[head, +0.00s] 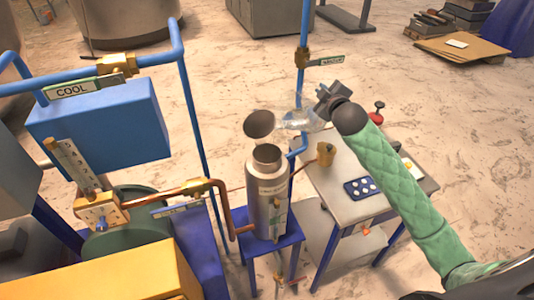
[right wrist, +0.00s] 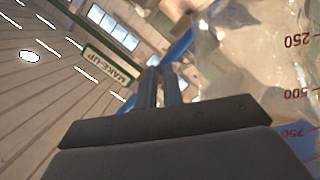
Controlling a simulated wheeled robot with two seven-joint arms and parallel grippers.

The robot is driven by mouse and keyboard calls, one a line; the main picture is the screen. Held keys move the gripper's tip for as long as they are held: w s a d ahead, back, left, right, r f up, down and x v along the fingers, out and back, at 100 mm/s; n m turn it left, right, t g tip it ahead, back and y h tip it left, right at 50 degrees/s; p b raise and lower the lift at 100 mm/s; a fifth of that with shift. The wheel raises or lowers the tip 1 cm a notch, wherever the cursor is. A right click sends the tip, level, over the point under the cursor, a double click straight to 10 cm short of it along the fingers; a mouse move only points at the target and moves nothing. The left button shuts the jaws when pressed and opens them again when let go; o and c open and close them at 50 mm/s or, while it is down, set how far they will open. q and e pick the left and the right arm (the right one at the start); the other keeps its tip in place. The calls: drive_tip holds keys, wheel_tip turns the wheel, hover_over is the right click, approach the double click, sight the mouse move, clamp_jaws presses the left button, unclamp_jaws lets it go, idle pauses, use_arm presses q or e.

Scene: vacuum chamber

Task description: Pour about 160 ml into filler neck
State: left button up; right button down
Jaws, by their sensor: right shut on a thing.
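A metal cylinder (head: 267,205) with an open filler neck (head: 267,155) stands on a small blue stand. A dark round lid (head: 259,124) shows just above and behind the neck. My right gripper (head: 326,104) is shut on a clear jug (head: 297,119), which appears tilted to the left, up and right of the neck. The jug's side with marks 250, 500 and 750 fills the right of the right wrist view (right wrist: 290,80), close to the gripper fingers (right wrist: 160,88). I cannot tell the liquid level or whether any liquid flows. My left gripper is out of view.
A grey side table (head: 340,205) at the right holds a blue tray (head: 360,188) and a brass cup (head: 325,153). Blue pipes (head: 190,115) and a COOL-labelled valve (head: 116,64) stand at the left. A vertical blue pipe (head: 302,70) rises behind the jug.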

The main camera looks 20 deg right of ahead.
drive_tip(key=shift+s+a+r+n, duration=0.1)
drive_tip(key=shift+a+r+n, duration=0.2)
drive_tip(key=shift+r, duration=0.2)
drive_tip(key=shift+a+r+n, duration=0.2)
drive_tip(key=shift+a+r, duration=0.05)
drive_tip(key=shift+r, duration=0.25)
drive_tip(key=shift+d, duration=0.35)
idle(0.4)
drive_tip(key=shift+a+r+n+t, duration=0.25)
drive_tip(key=shift+r+n+t, duration=0.05)
drive_tip(key=shift+r, duration=0.05)
idle(1.2)
drive_tip(key=d+f+m+g+y, duration=0.1)
drive_tip(key=d+f+m, duration=0.3)
drive_tip(key=f, duration=0.7)
drive_tip(key=shift+w+d+f+m+g, duration=0.15)
drive_tip(key=shift+w+d+m+g, duration=0.15)
drive_tip(key=shift+w+d+m, duration=0.15)
drive_tip(key=shift+a+f, duration=0.1)
drive_tip(key=shift+f, duration=0.05)
idle(0.6)
